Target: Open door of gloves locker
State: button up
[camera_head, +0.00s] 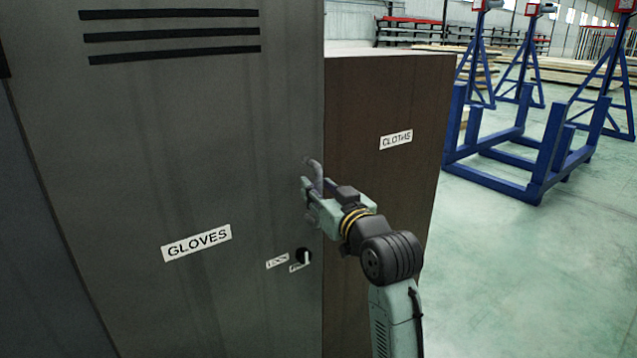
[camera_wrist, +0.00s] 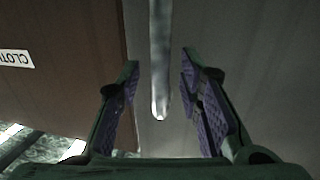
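The gloves locker (camera_head: 190,170) is a tall grey cabinet with a "GLOVES" label (camera_head: 196,243); its door looks closed. A curved metal handle (camera_head: 315,172) is at the door's right edge. In the wrist view the handle (camera_wrist: 160,65) is a bright bar whose rounded end lies between my fingers. My gripper (camera_head: 310,197) is at the handle, partly covering it. In the wrist view my gripper (camera_wrist: 160,95) is open, with a gap between the handle and each finger pad. I cannot tell exactly how deep the handle sits between the fingers.
Below the handle is a small dark lock with a light lever (camera_head: 304,257) and two small labels (camera_head: 277,261). A brown "CLOTHS" locker (camera_head: 385,100) stands to the right, behind my arm. Blue metal stands (camera_head: 540,150) are farther right. Green floor (camera_head: 520,270) is clear at right.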

jog(key=shift+w+a, duration=0.25)
jog(key=shift+w, duration=0.15)
jog(key=shift+c, duration=0.2)
grip_shut()
dwell(0.5)
